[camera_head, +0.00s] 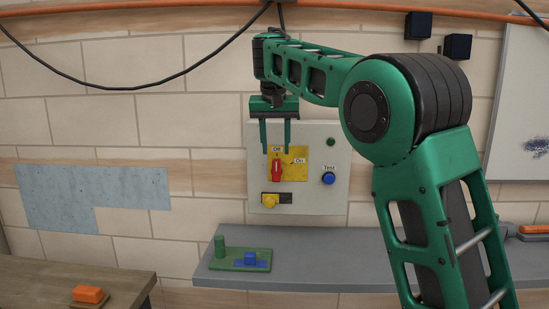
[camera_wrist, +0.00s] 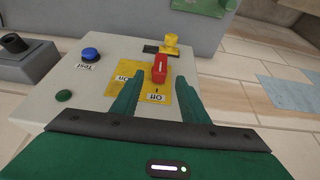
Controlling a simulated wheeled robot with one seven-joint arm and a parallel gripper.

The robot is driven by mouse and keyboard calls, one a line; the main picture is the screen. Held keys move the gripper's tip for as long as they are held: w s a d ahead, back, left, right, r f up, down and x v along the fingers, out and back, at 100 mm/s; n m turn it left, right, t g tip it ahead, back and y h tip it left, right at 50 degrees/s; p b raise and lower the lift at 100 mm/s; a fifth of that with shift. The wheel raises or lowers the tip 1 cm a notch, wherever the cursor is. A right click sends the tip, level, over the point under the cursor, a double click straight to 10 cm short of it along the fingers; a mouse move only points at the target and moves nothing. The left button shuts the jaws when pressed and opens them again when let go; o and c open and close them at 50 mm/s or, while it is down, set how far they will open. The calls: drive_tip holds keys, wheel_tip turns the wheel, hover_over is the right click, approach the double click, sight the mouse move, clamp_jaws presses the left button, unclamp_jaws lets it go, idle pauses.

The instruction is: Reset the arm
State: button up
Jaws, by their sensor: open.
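My gripper (camera_head: 276,137) hangs fingers-down at the top of a light grey control box in the head view. Its two green fingers are apart and hold nothing. They also show in the wrist view (camera_wrist: 162,97). The control box (camera_head: 320,196) is on the tiled wall. It has a red switch handle (camera_head: 276,170) on a yellow plate marked Off and On, a blue Test button (camera_head: 328,178), a dark green button (camera_head: 331,142) and a yellow part (camera_head: 270,200) low down. In the wrist view the red handle (camera_wrist: 159,68) lies beyond the fingers, with no visible contact.
A grey shelf (camera_head: 330,272) below the box bears a green board (camera_head: 262,262) with a green cylinder (camera_head: 219,246) and a blue block (camera_head: 250,258). A wooden table (camera_head: 40,285) at lower left bears an orange block (camera_head: 88,294). A black cable (camera_head: 140,88) droops along the wall.

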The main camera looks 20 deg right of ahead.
drive_tip(key=shift+r, duration=0.15)
drive_tip(key=s+d+f+m+g, duration=0.1)
drive_tip(key=s+d+f, duration=0.5)
drive_tip(key=s+d, duration=0.4)
drive_tip(key=s+d+f+m+g, duration=0.1)
drive_tip(key=s+d+f+g, duration=0.1)
drive_tip(key=s+d+f, duration=0.65)
drive_tip(key=s+f, duration=0.4)
drive_tip(key=s, duration=0.5)
drive_tip(key=s+f+y, duration=0.1)
drive_tip(key=s+f, duration=0.4)
drive_tip(key=s, duration=0.5)
drive_tip(key=s+f+g, duration=0.1)
drive_tip(key=s+f, duration=0.4)
drive_tip(key=s, duration=0.5)
drive_tip(key=shift+d+m+y, duration=0.4)
drive_tip(key=shift+d, duration=0.05)
drive_tip(key=shift+r, duration=0.1)
